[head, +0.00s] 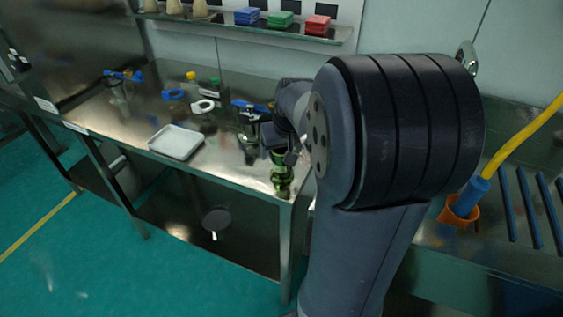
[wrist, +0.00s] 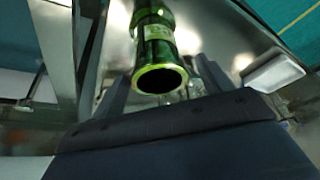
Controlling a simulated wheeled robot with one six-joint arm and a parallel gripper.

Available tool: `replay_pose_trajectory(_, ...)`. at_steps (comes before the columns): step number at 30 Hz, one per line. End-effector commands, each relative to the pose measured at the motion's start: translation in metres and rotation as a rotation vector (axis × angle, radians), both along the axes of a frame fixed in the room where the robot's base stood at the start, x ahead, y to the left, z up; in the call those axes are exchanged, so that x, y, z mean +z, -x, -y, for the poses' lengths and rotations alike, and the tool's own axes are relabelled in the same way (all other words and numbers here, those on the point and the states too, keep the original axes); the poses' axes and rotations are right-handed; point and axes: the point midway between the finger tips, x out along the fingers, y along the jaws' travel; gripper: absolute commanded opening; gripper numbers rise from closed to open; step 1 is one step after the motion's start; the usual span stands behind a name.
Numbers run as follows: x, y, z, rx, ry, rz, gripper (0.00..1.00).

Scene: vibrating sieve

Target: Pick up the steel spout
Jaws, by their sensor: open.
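A shiny green hollow piece (head: 282,176) with a round open mouth stands at the front right corner of the steel table. In the wrist view the green piece (wrist: 158,50) shows a pale label and its bright rim towards me. I cannot tell whether it is the steel spout, and no plainly steel-coloured spout can be made out. My gripper (wrist: 160,70) is open, with one finger on each side of the green piece. I cannot tell whether the fingers touch it. In the head view my arm partly hides the gripper.
The steel table (head: 120,128) also bears a white tray (head: 176,142), a white clamp (head: 203,106) and several blue-topped pieces. A shelf (head: 345,34) behind holds coloured stacks. An orange cup (head: 458,211) with a yellow hose stands on the right. The table's front left is mostly clear.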

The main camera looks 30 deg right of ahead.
Motion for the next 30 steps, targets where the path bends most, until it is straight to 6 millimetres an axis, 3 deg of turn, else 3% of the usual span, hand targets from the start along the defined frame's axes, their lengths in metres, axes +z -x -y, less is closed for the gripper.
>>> replay_pose_trajectory(6,-0.029,-0.008,0.002,0.000,-0.001,-0.003,0.75)
replay_pose_trajectory(15,-0.032,-0.010,0.002,0.000,0.000,-0.001,0.75)
replay_pose_trajectory(30,-0.032,-0.010,0.002,0.000,0.000,-0.001,0.34)
